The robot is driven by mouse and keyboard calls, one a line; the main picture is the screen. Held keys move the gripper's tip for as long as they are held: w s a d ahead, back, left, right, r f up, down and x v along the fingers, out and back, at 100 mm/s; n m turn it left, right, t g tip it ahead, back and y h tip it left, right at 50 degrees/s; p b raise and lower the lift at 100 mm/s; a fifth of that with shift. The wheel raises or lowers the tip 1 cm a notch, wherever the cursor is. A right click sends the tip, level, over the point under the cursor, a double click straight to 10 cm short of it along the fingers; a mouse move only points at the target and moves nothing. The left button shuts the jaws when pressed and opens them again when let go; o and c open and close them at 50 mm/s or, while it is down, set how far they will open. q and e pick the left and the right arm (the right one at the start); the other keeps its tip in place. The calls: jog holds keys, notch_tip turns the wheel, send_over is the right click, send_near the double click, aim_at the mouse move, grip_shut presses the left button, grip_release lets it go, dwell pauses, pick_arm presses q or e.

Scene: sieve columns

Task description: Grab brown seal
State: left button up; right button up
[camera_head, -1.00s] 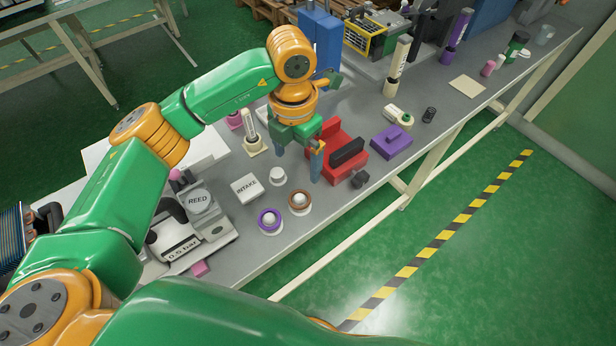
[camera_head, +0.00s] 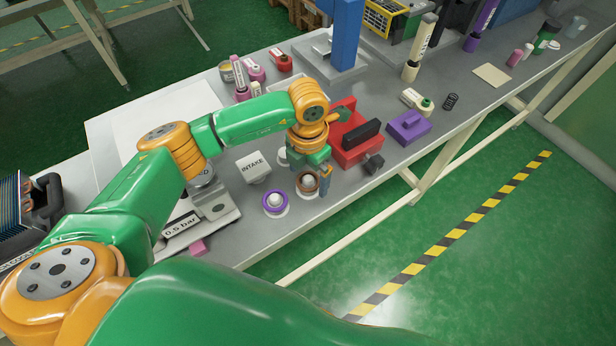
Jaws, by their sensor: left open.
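The brown seal (camera_head: 298,186) is a brown ring around a white, round-topped stand near the front edge of the grey table. My left gripper (camera_head: 317,185) points down just behind and above it, with one finger at the ring's right side. The other finger is mostly hidden, and I cannot tell whether the visible finger touches the ring. The jaws are open and the seal rests on its stand. A purple ring (camera_head: 264,203) sits on a similar white stand to the left. My right gripper is not in view.
A white INTAKE block (camera_head: 253,167) stands left of the gripper. A red holder (camera_head: 357,150) with a black block is close to its right, and a dark knob (camera_head: 373,164) is at the edge. A purple block (camera_head: 408,127) lies farther right. A 0.5 bar gauge (camera_head: 183,224) is at left.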

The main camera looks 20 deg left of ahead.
pick_arm(q)
jog(key=c, duration=1.3)
